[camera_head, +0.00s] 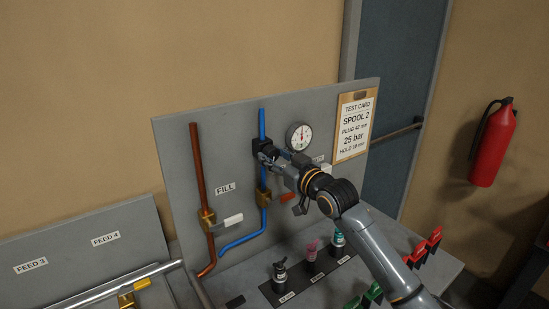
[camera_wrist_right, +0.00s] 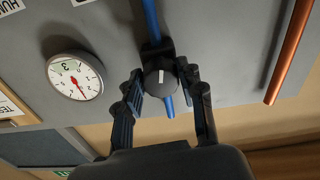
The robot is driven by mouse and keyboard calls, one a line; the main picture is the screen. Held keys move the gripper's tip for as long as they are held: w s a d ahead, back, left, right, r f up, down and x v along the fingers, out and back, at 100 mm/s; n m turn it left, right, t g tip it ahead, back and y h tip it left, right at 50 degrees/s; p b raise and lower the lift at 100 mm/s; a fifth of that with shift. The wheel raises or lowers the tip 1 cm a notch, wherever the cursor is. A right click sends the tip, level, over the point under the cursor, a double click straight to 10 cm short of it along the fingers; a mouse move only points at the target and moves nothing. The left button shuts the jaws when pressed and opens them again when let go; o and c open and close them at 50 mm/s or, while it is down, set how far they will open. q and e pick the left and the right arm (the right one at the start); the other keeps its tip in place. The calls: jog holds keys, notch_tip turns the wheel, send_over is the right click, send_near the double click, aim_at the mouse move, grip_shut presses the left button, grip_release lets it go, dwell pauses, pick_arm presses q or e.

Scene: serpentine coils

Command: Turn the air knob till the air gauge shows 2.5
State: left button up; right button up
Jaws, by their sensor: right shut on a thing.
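The air knob is a round dark knob (camera_wrist_right: 160,78) with a white pointer line, on a black block along the blue pipe. My right gripper (camera_wrist_right: 162,70) is shut on it, with a finger on each side. In the head view my right gripper (camera_head: 267,155) reaches the block on the blue pipe and hides most of the knob. The air gauge (camera_head: 299,136) is a white dial to the right of the blue pipe. It also shows tilted in the right wrist view (camera_wrist_right: 75,77), with a red needle; its exact reading is too small to tell. My left gripper is not in view.
A fire extinguisher (camera_head: 493,145) hangs at right.

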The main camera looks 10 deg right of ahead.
jog(key=shift+n, duration=2.5)
jog(key=o, duration=1.2)
jog(key=shift+c, duration=0.2)
jog(key=v, duration=1.2)
jog(key=shift+f, duration=0.1)
